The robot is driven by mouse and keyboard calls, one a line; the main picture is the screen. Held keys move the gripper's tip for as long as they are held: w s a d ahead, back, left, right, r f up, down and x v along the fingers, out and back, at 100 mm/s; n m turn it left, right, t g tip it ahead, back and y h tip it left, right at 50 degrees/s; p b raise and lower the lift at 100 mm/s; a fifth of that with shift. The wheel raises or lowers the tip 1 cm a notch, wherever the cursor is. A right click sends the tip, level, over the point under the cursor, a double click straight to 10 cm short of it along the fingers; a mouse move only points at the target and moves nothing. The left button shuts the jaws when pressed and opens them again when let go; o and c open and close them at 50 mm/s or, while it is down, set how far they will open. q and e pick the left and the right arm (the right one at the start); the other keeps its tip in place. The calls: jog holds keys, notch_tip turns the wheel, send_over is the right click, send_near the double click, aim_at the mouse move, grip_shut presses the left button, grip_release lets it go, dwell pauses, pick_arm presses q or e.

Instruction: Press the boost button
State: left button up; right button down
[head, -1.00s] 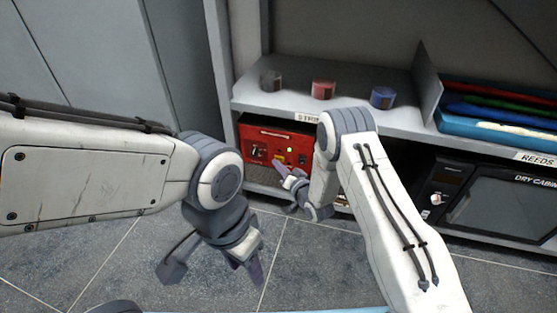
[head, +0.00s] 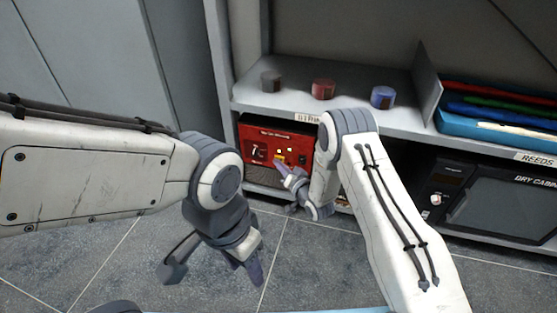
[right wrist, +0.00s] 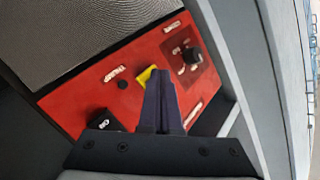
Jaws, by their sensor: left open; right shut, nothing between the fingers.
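A red-faced amplifier-like unit (head: 297,141) sits on the lower shelf. Its panel (right wrist: 82,87) carries dark knobs, white labels too small to read, and a yellow button (right wrist: 146,76); the button also shows in the head view (head: 281,154). My right gripper (head: 279,164) is shut and empty, pointing at the panel. In the right wrist view its fingertips (right wrist: 160,74) overlap the yellow button and hide part of it; I cannot tell whether they touch. Which control is labelled boost cannot be read. My left gripper (head: 212,276) is open and empty over the floor, away from the unit.
Grey, red and blue round tins (head: 323,89) stand on the shelf above. A blue tray (head: 452,122) of coloured rods lies to the right. A dark cabinet (head: 503,204) stands right of my right arm. The shelf edge (head: 262,109) runs above the red unit.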

jog(key=shift+s+a, duration=0.15)
jog(key=shift+s, duration=0.35)
jog(key=shift+s+a+p, duration=0.3)
jog(key=shift+s+p, duration=0.2)
jog(key=shift+s, duration=0.45)
jog(key=shift+s+a+p, duration=0.3)
jog(key=shift+s+p, duration=0.15)
jog(key=shift+s, duration=0.5)
jog(key=shift+s+a+p, duration=0.3)
jog(key=shift+s+p, duration=0.2)
jog(key=shift+s, duration=0.45)
